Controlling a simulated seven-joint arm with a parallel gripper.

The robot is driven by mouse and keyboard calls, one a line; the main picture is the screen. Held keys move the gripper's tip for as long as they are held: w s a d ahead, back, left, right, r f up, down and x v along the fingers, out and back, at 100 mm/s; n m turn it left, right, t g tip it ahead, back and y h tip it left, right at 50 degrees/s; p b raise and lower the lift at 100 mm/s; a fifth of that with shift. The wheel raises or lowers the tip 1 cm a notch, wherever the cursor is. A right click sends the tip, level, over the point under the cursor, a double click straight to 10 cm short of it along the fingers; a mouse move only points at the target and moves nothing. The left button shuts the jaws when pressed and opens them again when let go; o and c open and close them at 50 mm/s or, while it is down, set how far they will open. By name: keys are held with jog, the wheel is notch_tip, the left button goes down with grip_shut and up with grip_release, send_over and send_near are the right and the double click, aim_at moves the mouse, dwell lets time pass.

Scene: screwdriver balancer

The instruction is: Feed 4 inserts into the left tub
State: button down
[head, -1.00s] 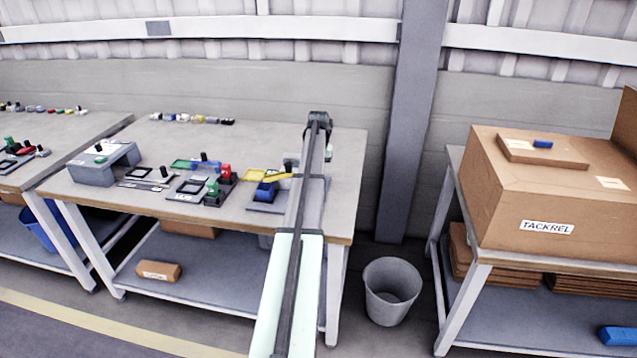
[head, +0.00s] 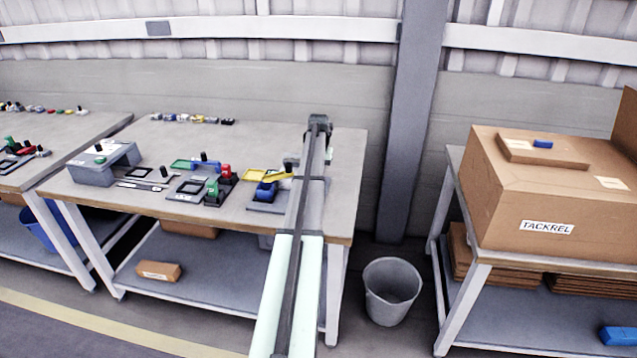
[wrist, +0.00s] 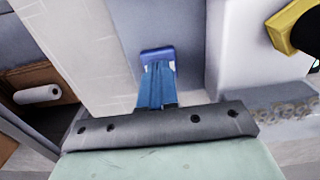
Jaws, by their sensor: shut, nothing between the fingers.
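In the wrist view, the blue fingers of my gripper (wrist: 157,75) are close together and hold nothing. In the head view my own arm reaches over the right part of the bench and hides its end, so the fingers do not show there. A yellow tray-like piece (head: 261,175) and a blue part (head: 264,192) sit on the bench just left of my arm. In the wrist view a yellow part with a dark middle (wrist: 292,28) is at the upper right, apart from the fingers. I cannot tell which pieces are inserts or which is the left tub.
A grey bin (head: 390,290) is on the floor at right, beside a table with a cardboard box (head: 540,190).

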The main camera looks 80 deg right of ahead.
jog(key=shift+r, duration=3.5)
jog(key=shift+r, duration=0.1)
notch_tip(320, 180, up, 6)
jog(key=shift+f, duration=0.1)
jog(key=shift+f, duration=0.1)
jog(key=shift+f, duration=5.45)
